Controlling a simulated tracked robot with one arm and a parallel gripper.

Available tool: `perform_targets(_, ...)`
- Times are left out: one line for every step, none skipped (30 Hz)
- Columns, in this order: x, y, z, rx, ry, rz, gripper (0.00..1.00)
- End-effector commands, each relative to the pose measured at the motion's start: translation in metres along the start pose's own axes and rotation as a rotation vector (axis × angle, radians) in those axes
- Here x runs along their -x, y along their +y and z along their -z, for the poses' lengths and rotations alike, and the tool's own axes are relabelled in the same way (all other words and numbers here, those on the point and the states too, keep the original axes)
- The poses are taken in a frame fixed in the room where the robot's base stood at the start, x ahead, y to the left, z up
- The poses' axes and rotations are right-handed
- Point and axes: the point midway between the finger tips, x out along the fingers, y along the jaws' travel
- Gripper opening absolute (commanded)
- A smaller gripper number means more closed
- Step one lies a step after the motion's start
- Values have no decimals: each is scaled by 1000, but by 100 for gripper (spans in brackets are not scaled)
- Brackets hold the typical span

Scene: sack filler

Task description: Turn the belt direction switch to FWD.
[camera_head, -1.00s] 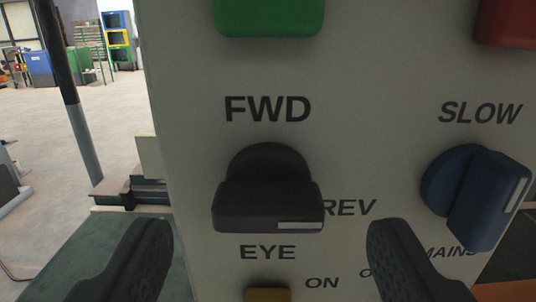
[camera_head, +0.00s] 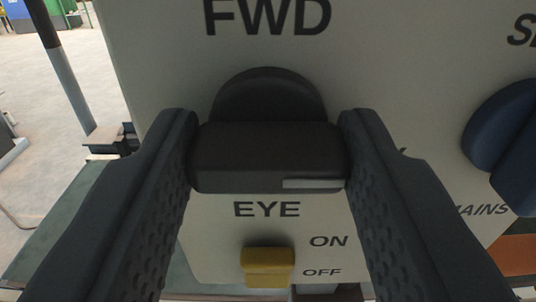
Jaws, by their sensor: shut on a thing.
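The belt direction switch (camera_head: 265,150) is a black rotary knob with a wide handle, on a pale panel (camera_head: 400,60). Its handle lies level, and its light pointer mark is at the right end, on the side where REV was printed. The FWD label (camera_head: 267,15) is above the knob. My gripper (camera_head: 268,150) is shut on the handle, one finger at its left end and one at its right end. The right finger hides most of the REV label.
A blue knob (camera_head: 505,140) is to the right on the same panel. A yellow EYE switch (camera_head: 267,266) with ON and OFF labels sits just below the black knob. A dark post (camera_head: 62,70) and open floor are at the left.

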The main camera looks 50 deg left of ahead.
Motion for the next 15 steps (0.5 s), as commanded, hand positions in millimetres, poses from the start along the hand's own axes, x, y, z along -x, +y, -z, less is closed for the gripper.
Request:
perform_targets(0,0,1,7,2,0,19)
perform_targets(0,0,1,12,1,0,19)
perform_targets(0,0,1,21,1,1,19)
perform_targets(0,0,1,30,1,1,19)
perform_targets(1,0,1,41,1,1,19)
perform_targets(1,1,1,56,1,0,19)
perform_targets(1,1,1,70,1,0,19)
perform_targets(1,1,1,87,2,-1,19)
perform_targets(1,1,1,110,2,-2,19)
perform_targets(1,1,1,131,1,-2,19)
perform_targets(1,1,0,152,0,-2,19)
perform_targets(1,1,0,184,0,-2,19)
perform_targets(2,1,0,208,1,-3,19)
perform_targets(1,1,1,234,1,-3,19)
perform_targets(1,1,0,271,0,-3,19)
